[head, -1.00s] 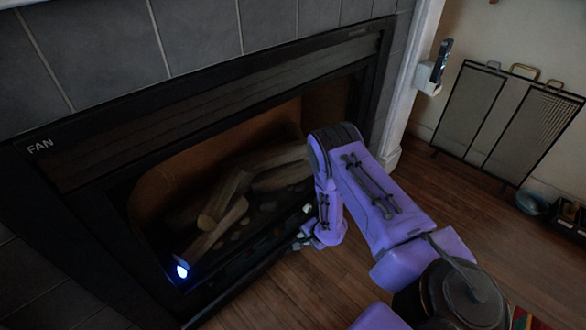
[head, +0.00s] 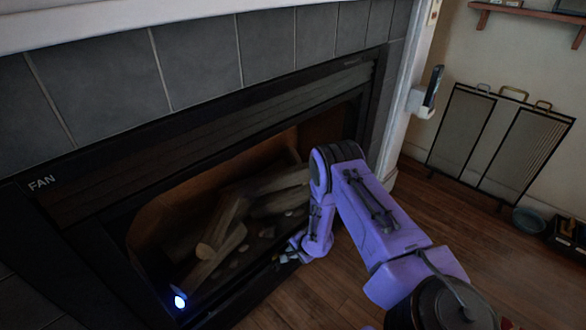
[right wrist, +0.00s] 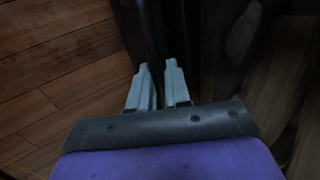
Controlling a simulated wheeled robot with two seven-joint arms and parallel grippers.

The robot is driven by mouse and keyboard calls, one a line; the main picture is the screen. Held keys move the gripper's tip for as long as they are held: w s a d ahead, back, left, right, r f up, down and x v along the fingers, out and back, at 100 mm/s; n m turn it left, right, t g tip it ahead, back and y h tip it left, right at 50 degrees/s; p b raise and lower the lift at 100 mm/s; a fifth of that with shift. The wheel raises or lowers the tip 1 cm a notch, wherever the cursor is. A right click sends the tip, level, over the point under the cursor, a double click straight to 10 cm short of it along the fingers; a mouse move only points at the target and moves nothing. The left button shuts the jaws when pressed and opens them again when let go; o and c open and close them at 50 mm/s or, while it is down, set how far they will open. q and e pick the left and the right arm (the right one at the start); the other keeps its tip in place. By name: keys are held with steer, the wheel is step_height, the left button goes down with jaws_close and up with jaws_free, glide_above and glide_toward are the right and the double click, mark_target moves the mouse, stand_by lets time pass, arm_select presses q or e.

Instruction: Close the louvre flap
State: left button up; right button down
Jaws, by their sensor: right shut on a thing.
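The dark fireplace (head: 120,225) fills the left and middle of the head view. A dark slatted louvre strip (head: 190,142) runs along its top, above the opening. A dark bar (head: 232,296) runs along the bottom front edge, and I cannot tell which of these is the flap. My right gripper (head: 292,248) is low at the front of the opening, by this bottom edge. In the right wrist view its two grey fingers (right wrist: 160,86) are shut on a dark narrow bar (right wrist: 152,35) running away between them. The contact itself is dark. My left gripper is not in view.
Logs (head: 225,232) lie inside the opening, near a small bluish-white light (head: 180,301) at its lower left. A mesh fire screen (head: 500,140) stands against the wall at right. The wooden floor (head: 300,295) in front is clear.

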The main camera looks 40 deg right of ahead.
steer(key=c, duration=1.3)
jaws_free()
steer(key=shift+c, duration=0.2)
steer(key=shift+s+r, duration=0.15)
steer(key=shift+r, duration=0.2)
steer(key=p+v, duration=0.4)
steer(key=v, duration=0.5)
steer(key=shift+s+r, duration=0.25)
steer(key=shift+r, duration=0.1)
